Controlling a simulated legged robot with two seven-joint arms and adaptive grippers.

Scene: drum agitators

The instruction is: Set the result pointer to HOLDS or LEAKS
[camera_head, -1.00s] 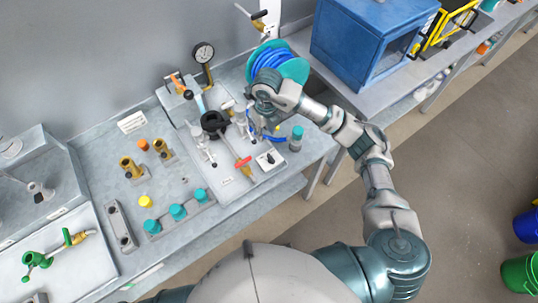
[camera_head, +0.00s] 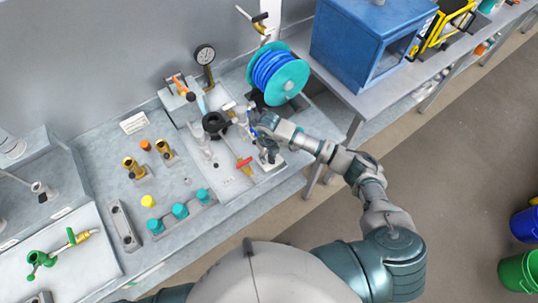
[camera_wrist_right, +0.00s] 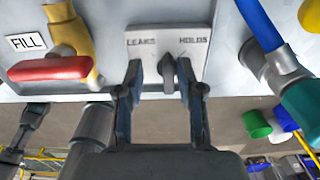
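The result plate (camera_wrist_right: 190,48) is pale, with LEAKS printed on its left and HOLDS on its right in the right wrist view. Its dark grey pointer knob (camera_wrist_right: 168,72) stands roughly upright between the two words; its exact setting is hard to tell. My right gripper (camera_wrist_right: 160,77) is open, its fingertips on either side of the knob, which sits closer to the right finger. I cannot tell whether either finger touches it. In the head view my right gripper (camera_head: 268,154) is over the plate and hides most of it. My left gripper is out of view.
A red-handled valve (camera_head: 244,163) beside a FILL label (camera_wrist_right: 27,43) is left of the plate. A blue hose (camera_wrist_right: 258,24) with a teal-ended fitting is on its right. A hose reel (camera_head: 280,75) and pressure gauge (camera_head: 204,55) stand behind. Teal caps (camera_head: 180,210) line the bench front.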

